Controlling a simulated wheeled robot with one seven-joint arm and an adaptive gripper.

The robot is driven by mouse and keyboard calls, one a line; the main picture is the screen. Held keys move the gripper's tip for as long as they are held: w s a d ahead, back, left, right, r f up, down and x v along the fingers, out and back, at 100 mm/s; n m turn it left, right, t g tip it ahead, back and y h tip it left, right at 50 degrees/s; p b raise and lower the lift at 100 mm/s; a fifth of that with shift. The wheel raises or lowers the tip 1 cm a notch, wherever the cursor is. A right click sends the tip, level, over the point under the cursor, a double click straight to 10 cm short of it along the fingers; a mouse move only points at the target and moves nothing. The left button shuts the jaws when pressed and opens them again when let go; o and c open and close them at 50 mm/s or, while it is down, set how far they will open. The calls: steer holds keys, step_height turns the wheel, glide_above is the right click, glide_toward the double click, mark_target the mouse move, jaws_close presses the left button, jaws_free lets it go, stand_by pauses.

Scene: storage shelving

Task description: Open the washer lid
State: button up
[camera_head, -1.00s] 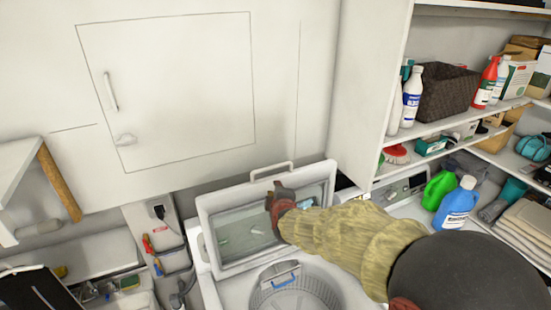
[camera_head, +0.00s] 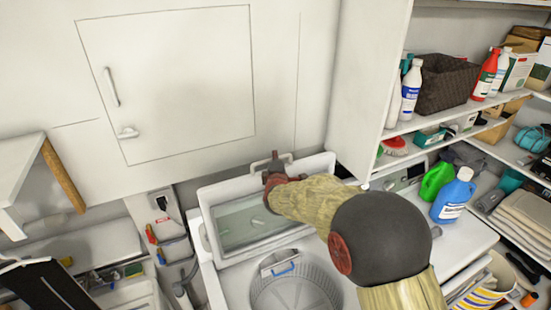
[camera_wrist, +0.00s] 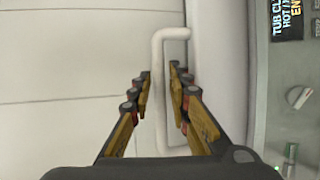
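The washer lid (camera_head: 207,222), a white frame with a clear window, stands raised and tilted back at the rear of the white washer. The washer tub (camera_head: 297,292) shows uncovered below it. The white lid handle (camera_wrist: 159,95) runs along the lid's upper edge. It also shows in the head view (camera_head: 257,166), partly hidden by my gripper. My gripper (camera_head: 273,165) is at this handle. In the wrist view its two fingers (camera_wrist: 160,78) are on either side of the handle bar, with narrow gaps to it, so the gripper looks partly open around it.
A wall panel with a cabinet door (camera_head: 170,90) rises behind the lid. Shelves with bottles and a dark basket (camera_head: 446,86) stand at the right. A green bottle (camera_head: 436,181) and a blue bottle (camera_head: 454,196) stand right of my arm. A cluttered sink area (camera_head: 100,275) lies at the left.

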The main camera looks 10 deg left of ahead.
steer(key=shift+w+a+f, duration=0.1)
steer(key=shift+w, duration=0.15)
steer(key=shift+c, duration=0.5)
steer(key=c, duration=0.4)
